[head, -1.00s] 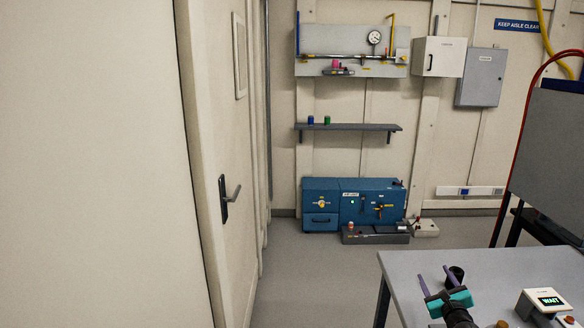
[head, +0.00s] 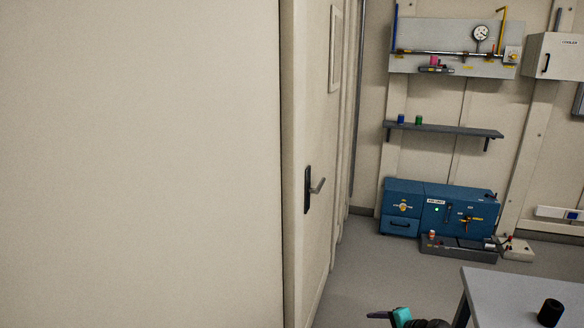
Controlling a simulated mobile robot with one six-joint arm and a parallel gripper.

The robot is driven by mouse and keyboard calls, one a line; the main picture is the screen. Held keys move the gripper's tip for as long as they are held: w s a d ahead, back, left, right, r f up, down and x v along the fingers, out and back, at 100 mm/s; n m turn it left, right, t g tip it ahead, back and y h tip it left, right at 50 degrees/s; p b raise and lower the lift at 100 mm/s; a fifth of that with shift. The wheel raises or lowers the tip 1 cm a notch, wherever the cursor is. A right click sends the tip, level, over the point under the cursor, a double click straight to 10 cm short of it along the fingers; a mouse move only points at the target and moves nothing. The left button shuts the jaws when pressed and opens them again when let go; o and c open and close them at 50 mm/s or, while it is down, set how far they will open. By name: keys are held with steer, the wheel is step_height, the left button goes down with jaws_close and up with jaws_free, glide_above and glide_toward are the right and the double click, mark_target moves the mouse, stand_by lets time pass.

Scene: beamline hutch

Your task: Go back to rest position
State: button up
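My gripper (head: 378,321) shows at the bottom edge of the head view, partly cut off. One dark purple finger points left from its teal body, and the other finger is largely out of frame. It appears open, with nothing seen in it. It is left of the grey table (head: 500,290), over the floor in the picture. My arm behind it is mostly out of view.
A door with a dark handle (head: 308,190) and a pale wall fill the left. A blue cabinet (head: 400,222) stands at the back, below a shelf (head: 450,130) and a wall panel (head: 440,62). A black cup (head: 550,312) stands on the table. Floor (head: 385,265) between is clear.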

steer(key=s+a+f+n+g+h, duration=0.5)
steer(key=s+a+f+n+g, duration=0.3)
steer(key=s+a+n, duration=0.45)
steer(key=s+d+f+g+b, duration=0.1)
steer(key=s+f+g+b, duration=0.4)
steer(key=s+f, duration=2)
step_height(320, 180, down, 4)
steer(key=b, duration=0.5)
steer(key=shift+s+r+g, duration=0.25)
steer(key=shift+g, duration=0.05)
steer(key=shift+o, duration=0.5)
steer(key=shift+n, duration=0.25)
